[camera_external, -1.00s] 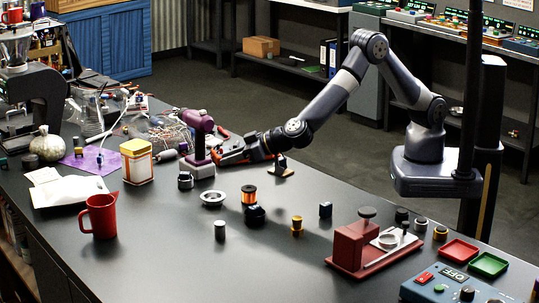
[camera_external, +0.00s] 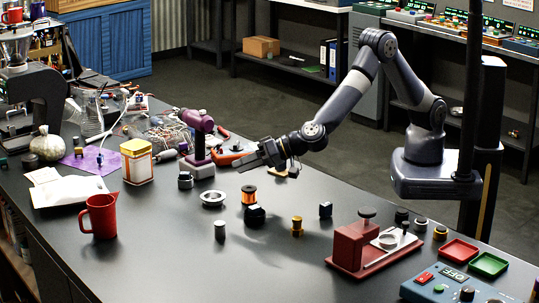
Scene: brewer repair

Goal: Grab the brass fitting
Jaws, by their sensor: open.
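The brass fitting (camera_external: 297,227), a small gold-coloured piece with a narrow waist, stands upright on the dark table right of the middle. My gripper (camera_external: 242,161) is above the table, up and to the left of the fitting, with clear space between them. It points left, is open and holds nothing that I can see. The gap between its fingers is hard to make out at this angle.
Near the fitting stand a copper spool (camera_external: 249,195), a dark block (camera_external: 255,216), a grey cylinder (camera_external: 220,231) and a blue-black block (camera_external: 325,210). A red fixture (camera_external: 349,247) is to the right.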

